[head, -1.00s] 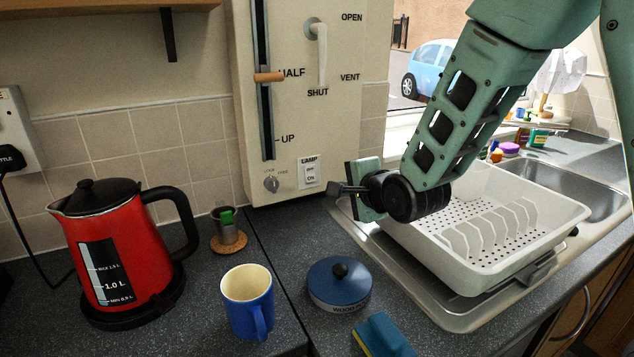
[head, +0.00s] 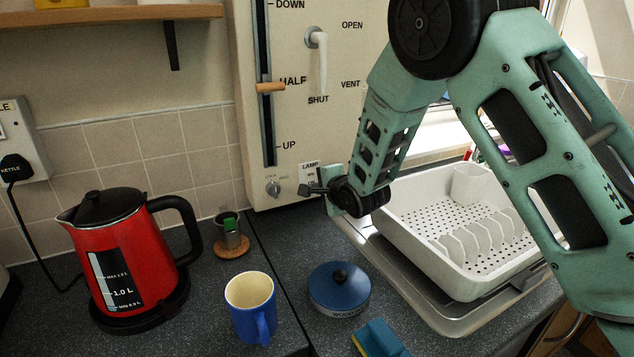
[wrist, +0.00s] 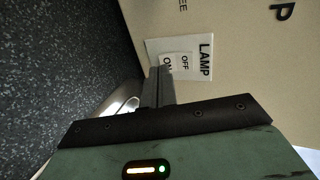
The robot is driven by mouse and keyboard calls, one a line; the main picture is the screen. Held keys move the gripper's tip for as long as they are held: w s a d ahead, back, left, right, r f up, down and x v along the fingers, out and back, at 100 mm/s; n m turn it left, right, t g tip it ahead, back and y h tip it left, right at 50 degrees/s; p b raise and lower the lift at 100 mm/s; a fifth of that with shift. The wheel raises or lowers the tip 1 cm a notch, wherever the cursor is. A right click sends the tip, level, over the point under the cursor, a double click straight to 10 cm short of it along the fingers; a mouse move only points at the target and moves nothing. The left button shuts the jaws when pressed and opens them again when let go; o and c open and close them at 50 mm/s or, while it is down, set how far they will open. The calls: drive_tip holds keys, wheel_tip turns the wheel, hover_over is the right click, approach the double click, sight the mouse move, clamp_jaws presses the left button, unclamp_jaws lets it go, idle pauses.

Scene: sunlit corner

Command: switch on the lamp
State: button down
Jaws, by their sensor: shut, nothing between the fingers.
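The lamp switch (head: 309,173) is a white rocker plate under a LAMP label, low on the cream panel. In the wrist view the switch (wrist: 184,60) shows OFF near the label and ON at the far end. My gripper (head: 305,190) is shut and empty, its tips at the switch's lower part in the head view. In the wrist view my shut fingers (wrist: 158,86) reach the ON end and partly cover it. I cannot tell whether they touch it. The lamp itself is not visible now.
A small knob (head: 273,188) sits left of the switch, and a lever slider (head: 270,87) above. A white dish rack (head: 470,245) stands right of my gripper. A red kettle (head: 115,255), blue mug (head: 250,305) and blue lidded tin (head: 339,289) stand on the counter.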

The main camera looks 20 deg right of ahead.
drive_tip(key=shift+w+a+f, duration=0.1)
drive_tip(key=shift+w+a, duration=0.05)
drive_tip(key=shift+w, duration=0.45)
drive_tip(key=shift+w+f+b, duration=0.15)
drive_tip(key=shift+f+b, duration=0.1)
drive_tip(key=shift+b, duration=0.75)
drive_tip(key=shift+r+p, duration=0.2)
drive_tip(key=shift+p, duration=0.1)
drive_tip(key=shift+r, duration=0.1)
drive_tip(key=shift+r+p, duration=0.35)
drive_tip(key=shift+r, duration=0.4)
